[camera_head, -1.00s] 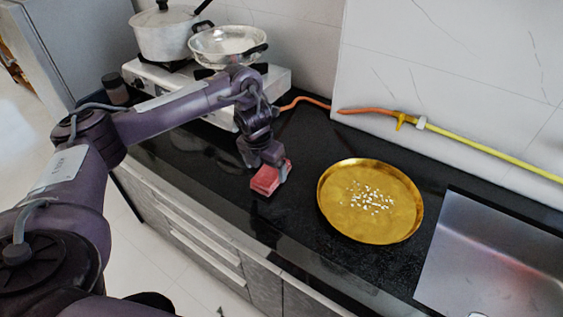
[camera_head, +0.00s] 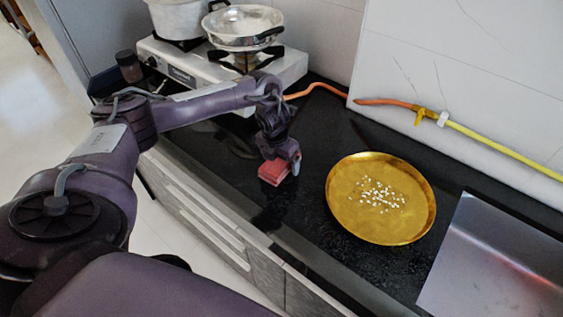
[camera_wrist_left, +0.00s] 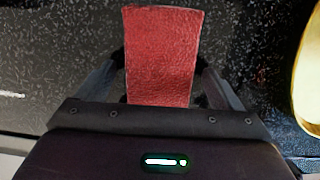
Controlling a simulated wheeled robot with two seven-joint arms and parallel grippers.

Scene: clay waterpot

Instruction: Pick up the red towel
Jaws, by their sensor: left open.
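The red towel (camera_head: 272,174) is a small folded red block on the black counter, left of the gold plate. My left gripper (camera_head: 284,163) points down at it from above. In the left wrist view the towel (camera_wrist_left: 162,55) stands between the two spread fingers (camera_wrist_left: 160,85), with its far end reaching past them. The left gripper is open. I cannot tell whether either finger touches the towel. My right gripper is not in view.
A gold plate (camera_head: 345,217) with white grains lies to the right, with a metal sink (camera_head: 490,265) beyond it. A white stove (camera_head: 190,72) with a pot (camera_head: 178,20) and a pan (camera_head: 243,25) stands at the back left. A hose (camera_head: 480,139) runs along the wall.

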